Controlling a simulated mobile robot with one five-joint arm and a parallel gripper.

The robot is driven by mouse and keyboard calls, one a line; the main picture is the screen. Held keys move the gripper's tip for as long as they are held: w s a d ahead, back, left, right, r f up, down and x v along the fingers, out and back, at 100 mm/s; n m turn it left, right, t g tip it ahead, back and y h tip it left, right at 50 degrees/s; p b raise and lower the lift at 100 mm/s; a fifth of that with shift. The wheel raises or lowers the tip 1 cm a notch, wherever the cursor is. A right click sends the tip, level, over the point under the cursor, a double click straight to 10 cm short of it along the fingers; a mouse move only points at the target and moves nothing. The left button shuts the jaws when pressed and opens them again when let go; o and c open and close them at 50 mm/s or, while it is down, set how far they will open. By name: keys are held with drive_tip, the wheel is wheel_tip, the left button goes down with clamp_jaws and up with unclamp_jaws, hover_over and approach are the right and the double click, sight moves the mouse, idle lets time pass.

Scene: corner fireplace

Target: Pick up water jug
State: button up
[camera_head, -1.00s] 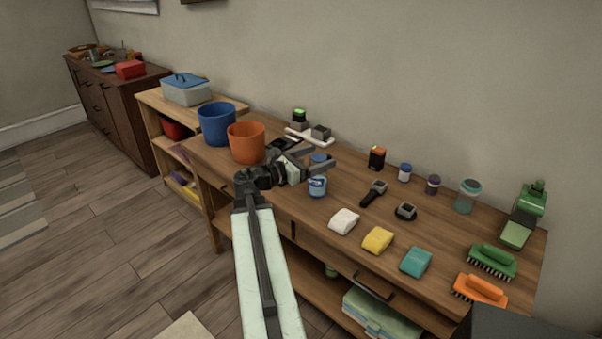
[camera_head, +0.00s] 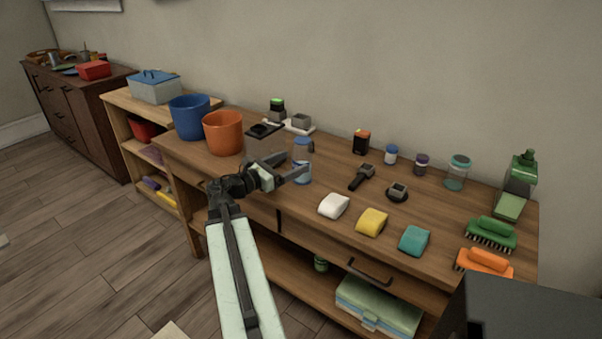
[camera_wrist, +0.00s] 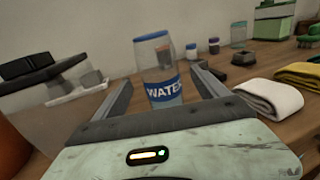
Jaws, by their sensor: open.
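The water jug is a clear bottle (camera_head: 302,150) with a blue cap and a blue label. It stands upright on the wooden workbench (camera_head: 260,178), right of the orange bucket. In the wrist view the water jug (camera_wrist: 157,65) shows its "WATER" label, between and beyond the two fingers. My gripper (camera_head: 298,168) is open and reaches over the bench's front part at the jug. In the wrist view my gripper (camera_wrist: 163,92) has a finger on each side of the jug's lower part. I cannot tell whether either finger touches it.
An orange bucket (camera_head: 222,133) and a blue bucket (camera_head: 189,117) stand left of the jug. A clear container with a dark lid (camera_head: 265,130) is close on its left. White (camera_head: 333,206), yellow (camera_head: 371,222) and teal (camera_head: 414,240) cloths lie to the right. A black scanner-like tool (camera_head: 361,177) lies nearby.

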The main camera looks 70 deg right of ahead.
sight(309, 137)
drive_tip(key=shift+f, duration=0.65)
drive_tip(key=shift+s+d+r, duration=0.1)
drive_tip(key=shift+d+r, duration=0.05)
drive_tip(key=x, duration=0.7)
drive_tip(key=shift+s+d, duration=0.1)
drive_tip(key=shift+d, duration=0.15)
drive_tip(key=c, duration=1.7)
wheel_tip(309, 137, up, 10)
drive_tip(key=p, duration=1)
